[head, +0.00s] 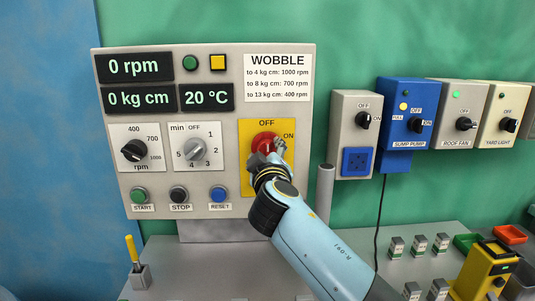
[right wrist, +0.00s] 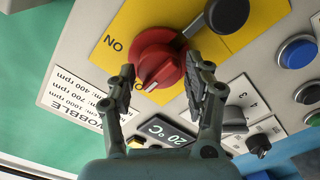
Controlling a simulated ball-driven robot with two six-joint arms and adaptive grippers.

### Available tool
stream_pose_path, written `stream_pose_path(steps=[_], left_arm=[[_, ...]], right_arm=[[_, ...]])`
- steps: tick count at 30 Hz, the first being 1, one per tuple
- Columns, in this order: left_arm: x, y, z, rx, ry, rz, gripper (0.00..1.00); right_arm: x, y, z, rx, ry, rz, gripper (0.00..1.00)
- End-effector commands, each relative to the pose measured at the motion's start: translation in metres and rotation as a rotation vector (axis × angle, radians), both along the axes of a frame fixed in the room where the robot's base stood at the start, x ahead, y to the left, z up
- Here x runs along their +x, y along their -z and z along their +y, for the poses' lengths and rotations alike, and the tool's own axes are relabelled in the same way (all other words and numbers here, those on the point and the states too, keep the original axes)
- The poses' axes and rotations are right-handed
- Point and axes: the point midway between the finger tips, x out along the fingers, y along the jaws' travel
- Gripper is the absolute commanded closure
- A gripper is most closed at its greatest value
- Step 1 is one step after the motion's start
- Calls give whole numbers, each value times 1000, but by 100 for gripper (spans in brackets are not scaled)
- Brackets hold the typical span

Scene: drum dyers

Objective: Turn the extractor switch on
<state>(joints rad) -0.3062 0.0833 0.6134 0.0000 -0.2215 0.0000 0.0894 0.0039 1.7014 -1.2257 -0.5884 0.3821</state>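The red rotary switch (head: 263,143) sits on a yellow plate (head: 248,180) marked OFF at the top and ON at the upper right, on the grey panel. In the right wrist view the red switch (right wrist: 160,62) has a white mark on its grip, on the side towards the panel's top, where OFF is. My right gripper (head: 277,150) is at the switch. In the right wrist view its fingers (right wrist: 160,92) are apart, one on each side of the red grip. I cannot tell whether they touch it. My left gripper is not in view.
The panel has an rpm knob (head: 134,150), a minute knob (head: 194,149), and START, STOP and RESET buttons below. Boxes for the sump pump (head: 406,88), roof fan (head: 456,92) and yard light hang to the right. A grey post (head: 325,195) stands beside the panel.

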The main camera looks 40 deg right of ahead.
Motion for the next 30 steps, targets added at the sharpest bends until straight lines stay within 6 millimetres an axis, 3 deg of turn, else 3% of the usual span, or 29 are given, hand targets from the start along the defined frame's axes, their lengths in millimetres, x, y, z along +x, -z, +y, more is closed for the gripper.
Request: stream_pose_path(steps=[1, 8, 19, 30], left_arm=[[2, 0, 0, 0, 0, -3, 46], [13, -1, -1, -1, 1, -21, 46], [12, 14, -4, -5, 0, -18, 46], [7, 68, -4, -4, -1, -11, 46]], right_arm=[[0, 0, 0, 0, 0, 0, 57], [0, 0, 0, 0, 0, 0, 87], [0, 3, 0, 55, 1, -35, 88], [0, 7, 0, 296, -1, -184, 88]])
